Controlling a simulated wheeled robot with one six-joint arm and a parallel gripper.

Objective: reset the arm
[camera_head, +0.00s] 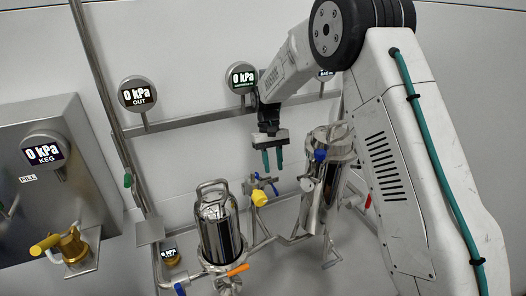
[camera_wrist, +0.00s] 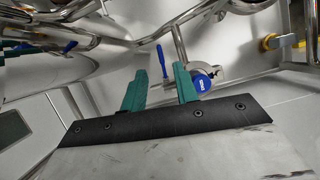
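My gripper (camera_head: 272,159) hangs from my arm in the upper middle of the head view, its two green fingers pointing down. The fingers are apart with nothing between them. It is in the air, left of the right steel tank (camera_head: 325,185) and above the yellow-handled valve (camera_head: 259,197). In the wrist view my gripper (camera_wrist: 159,85) shows both green fingers spread. A blue round knob (camera_wrist: 202,83) and a blue lever (camera_wrist: 162,62) appear beyond the fingertips; I cannot tell how far off they are.
A steel tank with a top handle (camera_head: 219,228) stands at lower centre, an orange lever (camera_head: 238,270) beside it. Pressure gauges reading 0 kPa, such as OUT (camera_head: 138,95) and KEG (camera_head: 45,152), sit on the wall and panel. A brass valve (camera_head: 70,246) is at lower left. Steel pipes run between.

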